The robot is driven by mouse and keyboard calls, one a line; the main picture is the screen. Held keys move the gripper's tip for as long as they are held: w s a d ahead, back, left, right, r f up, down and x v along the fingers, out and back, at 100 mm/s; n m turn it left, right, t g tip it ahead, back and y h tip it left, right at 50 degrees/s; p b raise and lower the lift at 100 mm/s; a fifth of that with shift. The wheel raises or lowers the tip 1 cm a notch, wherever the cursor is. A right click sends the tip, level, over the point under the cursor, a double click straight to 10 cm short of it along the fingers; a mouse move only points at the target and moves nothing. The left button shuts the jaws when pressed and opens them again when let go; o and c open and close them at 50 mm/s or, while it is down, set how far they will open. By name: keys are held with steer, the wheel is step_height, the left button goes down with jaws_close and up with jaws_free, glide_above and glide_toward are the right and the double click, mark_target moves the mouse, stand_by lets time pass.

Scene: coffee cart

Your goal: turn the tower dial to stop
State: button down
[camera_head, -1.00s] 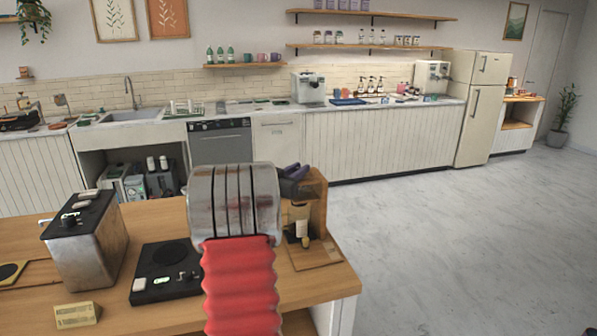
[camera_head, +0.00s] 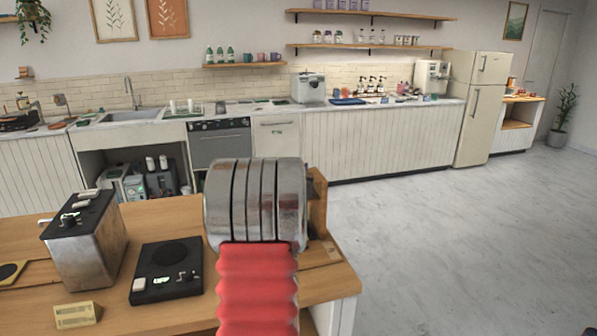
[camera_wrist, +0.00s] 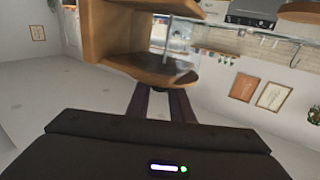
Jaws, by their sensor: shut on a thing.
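The wooden tower (camera_head: 318,212) stands at the right end of the cart top, mostly hidden behind my red and metal arm. In the wrist view the tower's wood (camera_wrist: 103,38) fills the upper middle, tilted. The two dark purple fingers of my gripper (camera_wrist: 158,92) reach to the edge of a round wooden part. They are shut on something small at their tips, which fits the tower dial. The dial is almost wholly covered by the fingers, and its setting cannot be read. In the head view my gripper is hidden behind my arm.
On the cart top (camera_head: 190,222) stand a metal box with a black top (camera_head: 88,245), a black scale (camera_head: 165,272) and a small yellowish block (camera_head: 76,314). A counter (camera_head: 385,142) runs along the back wall. The floor at right (camera_head: 450,240) is clear.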

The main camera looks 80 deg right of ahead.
steer(key=shift+s+d+r+n+t+y, duration=0.1)
steer(key=shift+n+t+y, duration=0.15)
steer(key=shift+n+t, duration=0.7)
steer(key=shift+s+a+f+n+t+y, duration=0.15)
steer(key=shift+n+t+y, duration=0.25)
steer(key=shift+t, duration=1)
steer(key=shift+s+d+r+n+t+y, duration=0.1)
steer(key=shift+d+r+n+t+y, duration=0.05)
steer(key=shift+n+t, duration=0.85)
steer(key=shift+n+t+y, duration=0.8)
steer(key=shift+n+t, duration=0.05)
steer(key=shift+t, duration=0.7)
steer(key=shift+r+n+t+y, duration=0.1)
steer(key=shift+n+t+y, duration=0.6)
steer(key=shift+t, duration=0.1)
steer(key=c, duration=1.9)
jaws_free()
steer(key=o, duration=0.3)
steer(key=shift+w, duration=0.15)
steer(key=shift+o, duration=0.2)
steer(key=v, duration=1.4)
steer(key=shift+f, duration=0.2)
